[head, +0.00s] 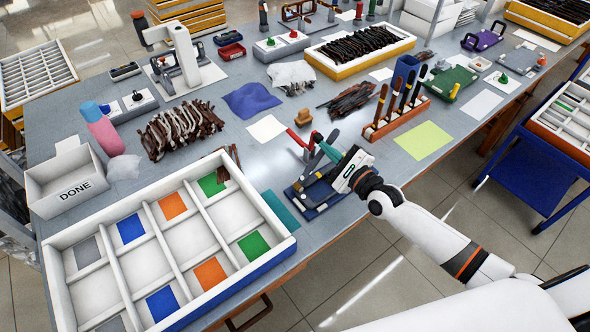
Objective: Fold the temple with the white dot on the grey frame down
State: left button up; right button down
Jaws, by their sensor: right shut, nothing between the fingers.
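A dark blue holder (312,209) sits near the front edge of the bench. Dark grey parts (308,180) stand up from it, and the grey frame seems to be among them, partly behind my right gripper. A red piece (299,139) and a teal piece show close to the fingers. The white dot is too small to make out. My right gripper (330,158) is over the holder, reaching in from the right. It is shut with nothing held. I cannot tell whether its fingertips touch a temple. My left gripper is out of view.
A large sectioned white tray (172,200) with coloured squares fills the front left, with a DONE box (66,184) behind it. A tool rack (397,117) and a yellow-green sheet (422,140) lie beyond the gripper. A white sheet (267,128) lies left of it.

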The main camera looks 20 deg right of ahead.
jog(key=d+m+b, duration=0.1)
jog(key=f+b, duration=0.1)
jog(key=b, duration=0.1)
jog(key=shift+w+d+f+m, duration=0.2)
jog(key=shift+w+d+m, duration=0.1)
jog(key=shift+d+m, duration=0.1)
dwell(0.4)
jog(key=shift+b, duration=0.3)
jog(key=shift+w+d+f+m+b, duration=0.25)
jog(key=shift+d+f+m+b, duration=0.55)
jog(key=shift+b, duration=1)
jog(key=shift+a, duration=0.15)
